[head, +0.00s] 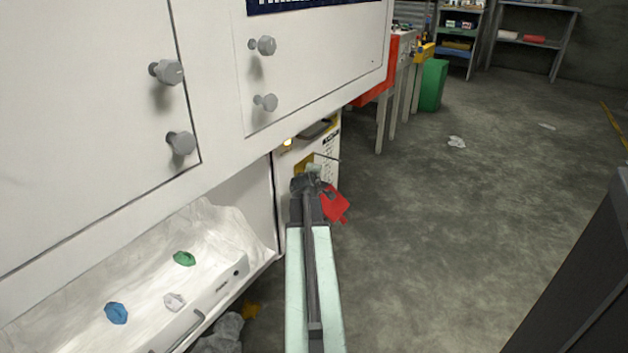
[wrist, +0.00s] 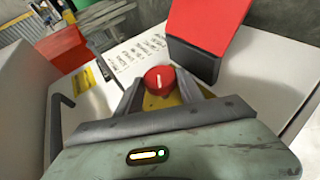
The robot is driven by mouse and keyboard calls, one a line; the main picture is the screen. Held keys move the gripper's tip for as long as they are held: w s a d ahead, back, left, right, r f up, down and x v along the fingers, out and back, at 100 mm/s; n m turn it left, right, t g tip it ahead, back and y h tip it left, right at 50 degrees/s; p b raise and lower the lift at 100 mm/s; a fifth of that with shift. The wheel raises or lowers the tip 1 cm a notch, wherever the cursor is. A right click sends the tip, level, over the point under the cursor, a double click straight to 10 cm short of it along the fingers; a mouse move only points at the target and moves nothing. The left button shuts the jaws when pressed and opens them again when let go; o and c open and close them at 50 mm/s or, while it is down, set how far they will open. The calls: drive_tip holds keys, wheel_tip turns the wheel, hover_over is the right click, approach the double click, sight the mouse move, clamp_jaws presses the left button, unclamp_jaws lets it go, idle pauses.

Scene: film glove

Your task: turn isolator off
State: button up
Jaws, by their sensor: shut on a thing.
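The isolator is a round red knob (wrist: 159,79) with a white line on its face, set on a yellow plate (wrist: 187,91) on a white cabinet face. In the wrist view the white line stands nearly upright. My gripper (wrist: 163,84) has its two dark fingers on either side of the knob and is shut on it. In the head view my gripper (head: 312,178) reaches the white cabinet (head: 329,165) beside the yellow plate (head: 301,168); the knob is hidden there.
A red flap-like piece (head: 335,205) hangs right beside my gripper; a red block also shows in the wrist view (wrist: 207,35). A white machine with knobs (head: 215,115) overhangs at left, above an open tray (head: 215,230) holding crumpled pieces. Concrete floor (head: 470,220) is open at right.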

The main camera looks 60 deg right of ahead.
drive_tip(key=o, duration=1.3)
drive_tip(key=shift+o, duration=0.2)
drive_tip(key=p+v, duration=0.3)
drive_tip(key=v, duration=0.4)
drive_tip(key=shift+s+a+r+p, duration=0.15)
drive_tip(key=shift+a+p, duration=0.15)
drive_tip(key=shift+a, duration=0.05)
